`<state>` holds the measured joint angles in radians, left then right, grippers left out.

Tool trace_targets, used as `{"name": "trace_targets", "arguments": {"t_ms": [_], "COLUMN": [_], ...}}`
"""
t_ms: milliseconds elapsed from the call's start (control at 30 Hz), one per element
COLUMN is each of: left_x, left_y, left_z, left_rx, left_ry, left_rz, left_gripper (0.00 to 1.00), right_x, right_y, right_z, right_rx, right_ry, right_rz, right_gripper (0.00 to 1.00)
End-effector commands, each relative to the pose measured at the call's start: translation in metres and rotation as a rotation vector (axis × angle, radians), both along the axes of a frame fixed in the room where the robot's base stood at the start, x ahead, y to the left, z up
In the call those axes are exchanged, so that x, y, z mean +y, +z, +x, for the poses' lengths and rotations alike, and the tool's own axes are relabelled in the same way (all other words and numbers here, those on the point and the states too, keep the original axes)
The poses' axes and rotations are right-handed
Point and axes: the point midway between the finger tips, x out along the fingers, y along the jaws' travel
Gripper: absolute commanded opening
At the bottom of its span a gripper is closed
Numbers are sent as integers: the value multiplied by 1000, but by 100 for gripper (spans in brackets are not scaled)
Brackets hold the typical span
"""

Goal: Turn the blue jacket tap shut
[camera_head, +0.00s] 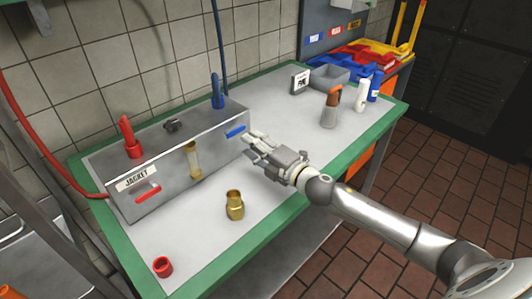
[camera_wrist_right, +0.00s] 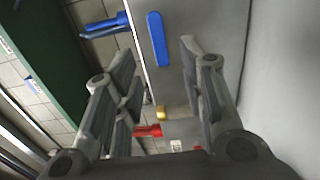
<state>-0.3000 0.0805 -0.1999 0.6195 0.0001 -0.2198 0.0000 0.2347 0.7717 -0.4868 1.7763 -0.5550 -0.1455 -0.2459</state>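The blue tap handle (camera_head: 235,131) is a flat bar on the front face of the grey box labelled JACKET (camera_head: 136,178), at its right end. In the right wrist view the blue handle (camera_wrist_right: 158,39) lies just ahead, between the spread fingers. My right gripper (camera_head: 249,147) is open and empty in front of the handle; its fingers point at the box, and no clear contact shows. It also shows in the wrist view (camera_wrist_right: 157,58), with one finger on each side of the bar's lower end. My left gripper is not in view.
A red handle (camera_head: 148,193) sits at the box's left end, and a sight tube (camera_head: 193,160) between. A blue hose fitting (camera_head: 218,93) and red fitting (camera_head: 130,140) stand on top. A brass fitting (camera_head: 235,205) and red cap (camera_head: 163,267) are on the green-edged bench (camera_head: 125,250).

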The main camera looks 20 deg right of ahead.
Motion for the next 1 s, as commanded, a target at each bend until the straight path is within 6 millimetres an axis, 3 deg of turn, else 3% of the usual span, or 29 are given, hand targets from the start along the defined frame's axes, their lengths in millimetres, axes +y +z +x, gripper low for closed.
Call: {"name": "trace_targets", "arguments": {"t_ms": [133,400,1000], "left_x": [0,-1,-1], "left_y": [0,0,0], "left_z": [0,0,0], "left_rx": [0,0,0], "left_ry": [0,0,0], "left_rz": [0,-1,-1], "left_gripper": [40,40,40], "right_x": [-8,-16,-17], "right_y": [-1,-1,0], "right_z": [-23,-44,-47], "right_rx": [2,1,0], "right_ry": [1,0,1], "right_rz": [-2,-1,-1], "right_gripper": [38,38,38]}}
